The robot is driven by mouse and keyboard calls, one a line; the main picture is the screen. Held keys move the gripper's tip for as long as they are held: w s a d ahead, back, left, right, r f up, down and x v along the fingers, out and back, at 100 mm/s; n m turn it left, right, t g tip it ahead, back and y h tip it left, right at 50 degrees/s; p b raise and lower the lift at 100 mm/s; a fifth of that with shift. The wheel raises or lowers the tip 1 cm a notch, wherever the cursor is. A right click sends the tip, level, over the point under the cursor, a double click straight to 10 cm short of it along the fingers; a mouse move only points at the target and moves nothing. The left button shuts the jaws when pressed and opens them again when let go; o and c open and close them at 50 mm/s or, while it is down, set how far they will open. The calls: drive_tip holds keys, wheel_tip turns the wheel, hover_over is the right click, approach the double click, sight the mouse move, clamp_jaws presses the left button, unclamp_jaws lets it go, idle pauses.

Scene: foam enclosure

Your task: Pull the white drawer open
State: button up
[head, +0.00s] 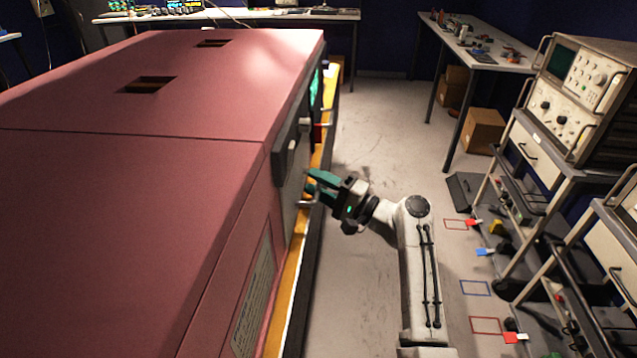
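Two white drawers with dark handles show at the right. One white drawer (537,150) is in the cart under the oscilloscope, and its front looks shut. Another white drawer (609,248) is in the nearer cart, partly cut off by the right edge. My gripper (309,182) has teal fingers that look spread apart. It points left, at the side of the red machine, close to a small metal handle (305,203) on a grey panel. I cannot tell whether it touches the handle. My gripper is well away from both white drawers, across the floor aisle.
The large red machine (150,200) fills the left, with a yellow rail along its side. An oscilloscope (575,95) stands on the far cart. Cardboard boxes (483,131) sit under a back bench. Coloured floor markings (475,288) lie by the carts. The middle aisle is clear.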

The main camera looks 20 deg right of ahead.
drive_tip(key=shift+c, duration=0.3)
clamp_jaws()
idle(0.4)
